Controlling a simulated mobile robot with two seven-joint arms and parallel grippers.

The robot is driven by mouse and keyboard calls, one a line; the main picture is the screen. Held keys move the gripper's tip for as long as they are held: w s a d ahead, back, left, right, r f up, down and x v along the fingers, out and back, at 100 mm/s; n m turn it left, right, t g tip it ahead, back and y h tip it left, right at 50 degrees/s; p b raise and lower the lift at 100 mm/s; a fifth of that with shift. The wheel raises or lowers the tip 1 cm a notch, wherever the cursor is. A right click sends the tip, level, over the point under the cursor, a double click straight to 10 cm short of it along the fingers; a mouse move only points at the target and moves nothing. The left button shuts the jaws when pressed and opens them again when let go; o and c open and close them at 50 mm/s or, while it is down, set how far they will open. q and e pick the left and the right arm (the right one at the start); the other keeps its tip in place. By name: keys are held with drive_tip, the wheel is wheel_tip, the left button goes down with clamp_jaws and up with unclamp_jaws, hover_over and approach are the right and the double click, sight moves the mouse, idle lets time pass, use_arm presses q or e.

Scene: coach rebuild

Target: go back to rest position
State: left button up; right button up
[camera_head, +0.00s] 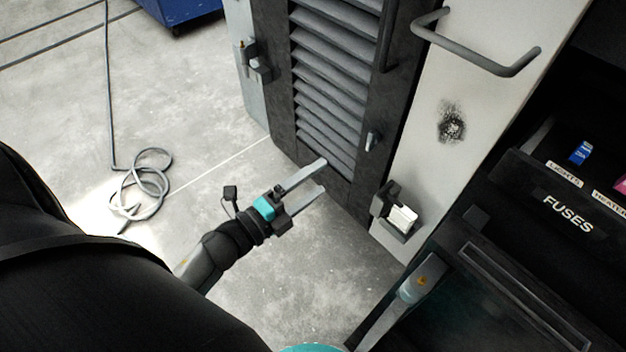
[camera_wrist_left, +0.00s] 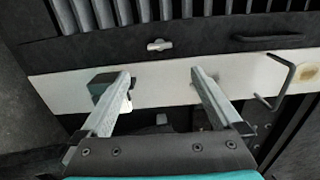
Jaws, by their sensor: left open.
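My left gripper (camera_head: 322,176) reaches in from the lower left, in front of the dark louvred door's lower part. Its two fingers are apart with nothing between them. In the left wrist view the open fingers (camera_wrist_left: 161,76) point toward a pale panel strip, with a dark latch block beside the left finger. I cannot tell whether that finger touches the block. My right gripper is not in view.
The louvred door (camera_head: 335,75) and a pale panel (camera_head: 430,150) with a grey handle (camera_head: 470,62) stand ahead. A latch with a white piece (camera_head: 403,217) sits low. A FUSES box (camera_head: 560,205) is at right. A coiled cable (camera_head: 145,190) lies on open floor at left.

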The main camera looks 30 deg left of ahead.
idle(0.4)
use_arm(q)
drive_tip(key=s+a+f+n+g+y+p, duration=0.2)
drive_tip(key=s+f+n+g+y+p, duration=0.4)
drive_tip(key=f+n+p, duration=0.65)
drive_tip(key=s+d+f+n+g+p, duration=0.1)
drive_tip(key=s+f+n+g+p, duration=0.1)
drive_tip(key=s, duration=1.1)
drive_tip(key=s+d+f+n+g+p, duration=0.1)
drive_tip(key=s+f+n+g+p, duration=0.2)
drive_tip(key=s, duration=1)
wheel_tip(320, 180, down, 4)
drive_tip(key=n+g, duration=0.2)
drive_tip(key=g, duration=0.3)
drive_tip(key=shift+s+d+r+p, duration=0.15)
drive_tip(key=shift+s+d+p, duration=0.1)
drive_tip(key=shift+d+p, duration=0.1)
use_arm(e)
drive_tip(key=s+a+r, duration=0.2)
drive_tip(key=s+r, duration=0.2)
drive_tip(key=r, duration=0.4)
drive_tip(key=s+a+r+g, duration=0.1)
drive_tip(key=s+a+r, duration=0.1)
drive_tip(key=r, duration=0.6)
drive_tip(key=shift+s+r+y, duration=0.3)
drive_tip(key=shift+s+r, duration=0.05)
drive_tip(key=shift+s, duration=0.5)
use_arm(q)
drive_tip(key=shift+a, duration=0.1)
